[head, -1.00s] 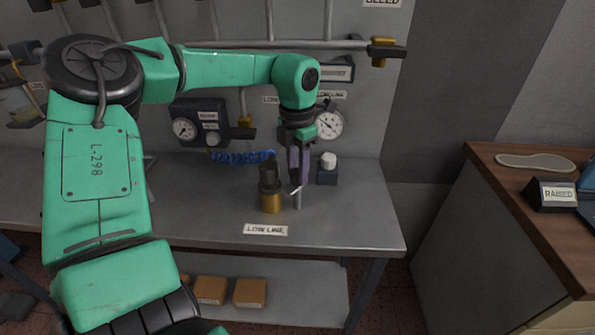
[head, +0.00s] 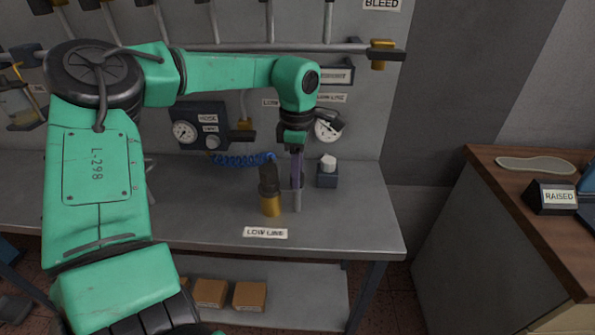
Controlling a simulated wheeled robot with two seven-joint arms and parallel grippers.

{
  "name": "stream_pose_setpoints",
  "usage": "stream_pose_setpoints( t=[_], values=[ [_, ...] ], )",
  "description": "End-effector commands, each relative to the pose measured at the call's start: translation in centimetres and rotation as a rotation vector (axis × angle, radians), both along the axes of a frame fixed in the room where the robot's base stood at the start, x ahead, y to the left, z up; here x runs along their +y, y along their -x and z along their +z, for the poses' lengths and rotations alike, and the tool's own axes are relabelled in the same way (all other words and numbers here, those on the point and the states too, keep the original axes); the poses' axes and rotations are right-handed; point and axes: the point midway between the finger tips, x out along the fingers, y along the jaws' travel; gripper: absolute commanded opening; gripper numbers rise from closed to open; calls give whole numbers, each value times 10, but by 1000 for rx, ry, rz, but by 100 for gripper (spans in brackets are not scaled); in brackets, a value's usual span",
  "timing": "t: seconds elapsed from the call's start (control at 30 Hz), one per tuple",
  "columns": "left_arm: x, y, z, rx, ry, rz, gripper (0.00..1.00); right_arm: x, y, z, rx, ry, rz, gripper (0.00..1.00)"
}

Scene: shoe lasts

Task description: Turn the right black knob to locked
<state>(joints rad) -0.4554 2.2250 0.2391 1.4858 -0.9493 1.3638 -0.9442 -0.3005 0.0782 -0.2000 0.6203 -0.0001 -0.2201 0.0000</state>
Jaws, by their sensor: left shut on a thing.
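A black knob (head: 268,178) on a brass base (head: 270,207) stands upright on the grey bench, behind the "LOW LINE" label. Its markings are too small to read. Just to its right is a slim grey upright post (head: 297,203). My left gripper (head: 298,186) points straight down, close to the right side of the black knob and apart from it in the picture. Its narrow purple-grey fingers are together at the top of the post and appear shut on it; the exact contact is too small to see. My right gripper is not in view.
A small dark block with a white cap (head: 327,179) stands right of the gripper. Gauges, pipes and a brass valve with a black handle (head: 382,54) are on the wall behind. A wooden counter (head: 515,178) is at the right. The bench's right front is clear.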

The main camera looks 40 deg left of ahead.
Motion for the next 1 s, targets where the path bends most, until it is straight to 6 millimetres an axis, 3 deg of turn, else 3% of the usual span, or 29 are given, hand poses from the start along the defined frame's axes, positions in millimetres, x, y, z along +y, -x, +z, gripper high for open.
stream_pose_setpoints(
  t=[0.67,0.7,0.73,1.0],
  values=[
    [0,-3,4,-13,-2,-72,0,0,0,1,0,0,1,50],
    [0,-3,4,-13,-2,-72,47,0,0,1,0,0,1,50],
    [0,-3,4,-13,-2,-72,52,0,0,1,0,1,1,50],
    [0,-1,2,-6,-1,-72,52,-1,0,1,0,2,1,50]
  ],
)
